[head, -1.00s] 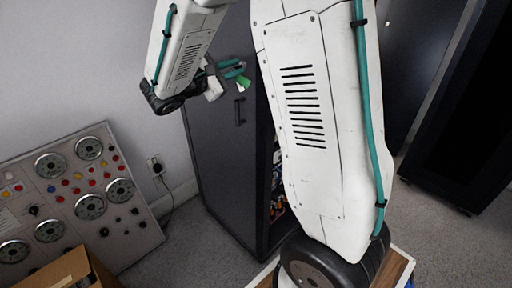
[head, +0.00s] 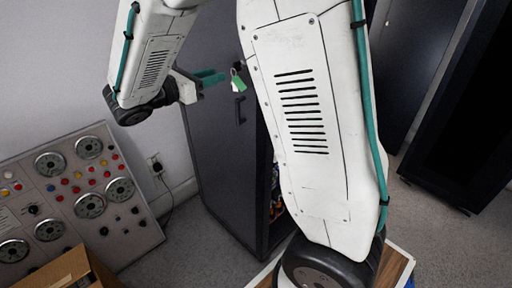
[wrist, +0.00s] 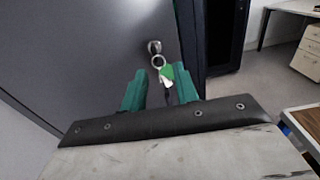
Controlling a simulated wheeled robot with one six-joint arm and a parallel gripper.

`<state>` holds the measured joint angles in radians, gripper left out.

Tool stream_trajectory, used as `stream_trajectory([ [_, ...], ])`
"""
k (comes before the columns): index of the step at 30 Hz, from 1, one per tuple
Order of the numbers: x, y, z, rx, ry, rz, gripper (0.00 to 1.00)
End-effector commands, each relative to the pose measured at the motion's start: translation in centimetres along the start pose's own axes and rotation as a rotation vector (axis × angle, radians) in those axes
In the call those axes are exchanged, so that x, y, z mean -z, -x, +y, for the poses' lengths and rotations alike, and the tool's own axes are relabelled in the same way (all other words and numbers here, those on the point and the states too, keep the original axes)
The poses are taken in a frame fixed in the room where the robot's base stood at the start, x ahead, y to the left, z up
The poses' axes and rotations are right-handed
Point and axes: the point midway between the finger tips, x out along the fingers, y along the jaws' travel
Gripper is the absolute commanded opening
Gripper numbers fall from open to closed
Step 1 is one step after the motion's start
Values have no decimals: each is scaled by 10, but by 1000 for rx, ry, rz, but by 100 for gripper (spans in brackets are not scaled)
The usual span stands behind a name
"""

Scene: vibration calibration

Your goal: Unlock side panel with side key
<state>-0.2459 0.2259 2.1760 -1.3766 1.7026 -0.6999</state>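The side panel (head: 222,150) is the dark grey side of a tall cabinet; it also fills the upper left of the wrist view (wrist: 85,60). A round lock (wrist: 154,47) sits near its edge. The side key's ring (wrist: 158,61) hangs at the lock, with a green tag (wrist: 168,73) and a whitish tag below; the green tag also shows in the head view (head: 238,84). The key's shaft and its turn cannot be made out. My gripper (wrist: 160,90) is open and empty, its green fingers apart, a short way back from the key.
A dark handle (head: 240,110) is on the panel below the lock. A control board with dials (head: 75,190) leans at the left wall, with a cardboard box (head: 65,270) before it. In the wrist view, a desk and drawers (wrist: 305,55) stand at the right.

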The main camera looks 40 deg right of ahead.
Motion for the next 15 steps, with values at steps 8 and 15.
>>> stream_trajectory([
  [8,-7,-18,-56,141,-173,192,30],
  [15,-4,-21,-105,275,-338,363,30],
])
